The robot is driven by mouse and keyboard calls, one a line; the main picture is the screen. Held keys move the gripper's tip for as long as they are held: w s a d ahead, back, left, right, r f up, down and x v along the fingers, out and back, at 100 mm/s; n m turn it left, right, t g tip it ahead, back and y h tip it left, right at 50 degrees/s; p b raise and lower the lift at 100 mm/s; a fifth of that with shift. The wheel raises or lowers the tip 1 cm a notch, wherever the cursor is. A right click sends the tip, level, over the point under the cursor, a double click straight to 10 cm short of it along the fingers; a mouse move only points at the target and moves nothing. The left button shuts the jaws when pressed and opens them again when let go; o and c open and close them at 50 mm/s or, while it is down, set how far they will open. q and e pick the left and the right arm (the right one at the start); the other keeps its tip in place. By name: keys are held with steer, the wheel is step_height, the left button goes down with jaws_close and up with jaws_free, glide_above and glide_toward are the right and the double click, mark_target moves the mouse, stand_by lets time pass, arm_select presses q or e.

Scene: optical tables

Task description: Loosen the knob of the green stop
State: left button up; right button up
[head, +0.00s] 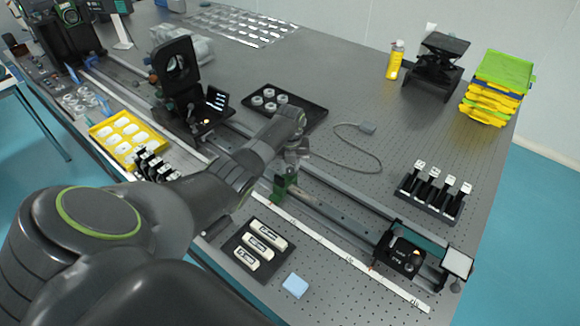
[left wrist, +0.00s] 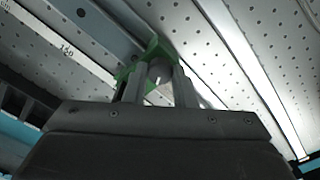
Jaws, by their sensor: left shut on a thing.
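The green stop (head: 286,186) sits on the long rail in the middle of the optical table, partly hidden by my left gripper (head: 293,162). In the left wrist view the green stop (left wrist: 151,50) shows behind the fingertips, with its dark round knob (left wrist: 160,70) between the two fingers. My left gripper (left wrist: 158,86) is shut on the knob. How far the knob is turned cannot be told. My right gripper is not in view.
The rail (head: 335,206) runs diagonally, with a white scale strip (head: 330,245) in front. A black carriage (head: 401,256) stands at its right end. A cable (head: 372,152) lies behind.

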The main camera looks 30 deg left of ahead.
mark_target(290, 170)
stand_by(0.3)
arm_select(q)
steer(key=o, duration=1)
steer(key=shift+r, duration=0.1)
step_height(290, 170, up, 17)
steer(key=b, duration=0.1)
steer(key=shift+r, duration=0.15)
stand_by(0.5)
